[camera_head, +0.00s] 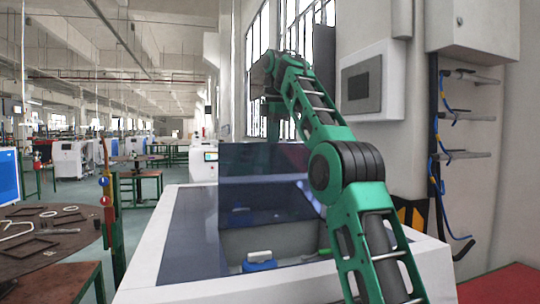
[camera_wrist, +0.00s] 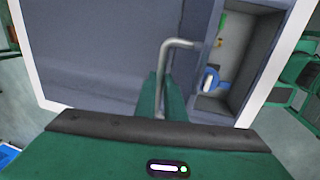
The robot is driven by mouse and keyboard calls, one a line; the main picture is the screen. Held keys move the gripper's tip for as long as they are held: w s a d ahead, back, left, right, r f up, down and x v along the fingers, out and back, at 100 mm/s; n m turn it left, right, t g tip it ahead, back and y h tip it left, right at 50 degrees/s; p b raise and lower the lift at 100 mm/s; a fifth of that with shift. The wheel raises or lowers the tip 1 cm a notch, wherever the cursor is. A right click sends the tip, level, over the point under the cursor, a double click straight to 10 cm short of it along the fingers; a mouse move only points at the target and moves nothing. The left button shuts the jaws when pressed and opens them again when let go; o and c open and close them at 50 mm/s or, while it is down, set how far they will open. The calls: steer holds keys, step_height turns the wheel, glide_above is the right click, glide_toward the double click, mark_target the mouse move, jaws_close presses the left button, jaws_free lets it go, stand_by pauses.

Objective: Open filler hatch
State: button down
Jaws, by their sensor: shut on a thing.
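The filler hatch (camera_head: 262,160) is a dark panel on the white machine (camera_head: 160,262). In the head view it stands raised, with an open bay (camera_head: 285,240) showing below it. In the wrist view a bent metal handle (camera_wrist: 178,44) sticks out from the grey panel surface (camera_wrist: 95,50). My gripper (camera_wrist: 161,98) is shut on this handle, its green fingers on either side of the rod. In the head view my arm reaches over the machine, and my fingertips are hidden behind the raised panel.
Inside the bay lies a blue and white part (camera_head: 260,260), also in the wrist view (camera_wrist: 209,80). A wall box with a screen (camera_head: 372,87) and blue hoses (camera_head: 445,115) are at the right. A round table (camera_head: 40,262) with loose parts stands at the left.

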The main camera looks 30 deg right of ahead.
steer(key=shift+s+r, duration=0.1)
steer(key=shift+r, duration=0.25)
steer(key=c, duration=1.8)
jaws_free()
steer(key=shift+s+a, duration=0.1)
steer(key=shift+c, duration=0.2)
steer(key=shift+f, duration=0.15)
